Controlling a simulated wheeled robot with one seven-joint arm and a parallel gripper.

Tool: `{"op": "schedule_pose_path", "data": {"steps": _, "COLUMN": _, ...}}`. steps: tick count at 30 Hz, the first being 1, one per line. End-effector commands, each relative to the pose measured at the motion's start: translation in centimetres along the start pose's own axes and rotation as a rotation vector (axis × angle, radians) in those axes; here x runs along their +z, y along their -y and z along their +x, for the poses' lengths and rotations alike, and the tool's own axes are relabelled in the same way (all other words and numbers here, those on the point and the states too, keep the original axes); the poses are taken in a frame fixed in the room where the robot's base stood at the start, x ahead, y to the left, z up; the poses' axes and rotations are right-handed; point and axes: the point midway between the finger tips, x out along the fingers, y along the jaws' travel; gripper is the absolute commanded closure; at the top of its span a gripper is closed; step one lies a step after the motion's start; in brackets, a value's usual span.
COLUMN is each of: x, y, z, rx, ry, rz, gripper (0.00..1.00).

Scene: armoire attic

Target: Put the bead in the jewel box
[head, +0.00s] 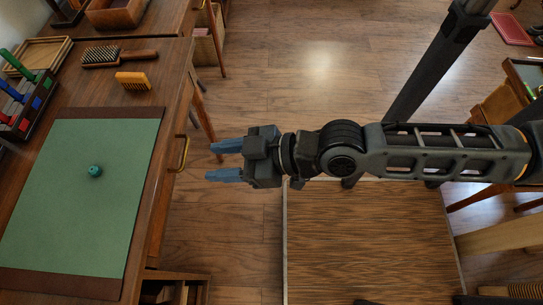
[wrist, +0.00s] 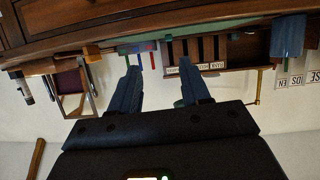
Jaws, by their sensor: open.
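The teal bead (head: 95,170), with dark spots, lies on the green mat (head: 105,220) on the desk at the left of the head view. My gripper (head: 210,161) is open and empty, to the right of the desk edge and apart from the bead. Its two blue fingers point left towards the desk; they also show in the wrist view (wrist: 160,72). No jewel box can be identified for sure. A brown wooden box (head: 117,14) stands at the top left of the head view.
A brass handle (head: 181,153) sticks out from the desk front. Bare floor (head: 235,230) lies between desk and base.

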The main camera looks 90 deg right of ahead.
Motion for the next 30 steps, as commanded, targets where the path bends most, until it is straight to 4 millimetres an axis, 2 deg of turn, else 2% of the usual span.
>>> {"op": "schedule_pose_path", "data": {"steps": 1, "x": 0.0, "y": 0.5, "z": -2.3, "rx": 0.002, "ry": -0.001, "rz": -0.002, "gripper": 0.53}}
{"op": "schedule_pose_path", "data": {"steps": 6, "x": -1.8, "y": 1.9, "z": -7.7, "rx": -0.012, "ry": -0.05, "rz": 0.003, "gripper": 0.53}}
{"op": "schedule_pose_path", "data": {"steps": 11, "x": -3.3, "y": 2.9, "z": -10.5, "rx": -0.042, "ry": -0.083, "rz": 0.01, "gripper": 0.53}}
{"op": "schedule_pose_path", "data": {"steps": 12, "x": -3.5, "y": 3.0, "z": -10.8, "rx": -0.047, "ry": -0.088, "rz": 0.012, "gripper": 0.5}}
{"op": "schedule_pose_path", "data": {"steps": 13, "x": -3.6, "y": 3.1, "z": -11.0, "rx": -0.049, "ry": -0.091, "rz": 0.012, "gripper": 0.48}}
{"op": "schedule_pose_path", "data": {"steps": 23, "x": -3.8, "y": 3.2, "z": -11.1, "rx": -0.052, "ry": -0.092, "rz": 0.011, "gripper": 0.48}}
{"op": "schedule_pose_path", "data": {"steps": 26, "x": -3.4, "y": 3.2, "z": -10.2, "rx": -0.043, "ry": -0.07, "rz": 0.0, "gripper": 0.48}}
{"op": "schedule_pose_path", "data": {"steps": 30, "x": -1.7, "y": 3.5, "z": -7.0, "rx": -0.027, "ry": 0.017, "rz": -0.044, "gripper": 0.48}}
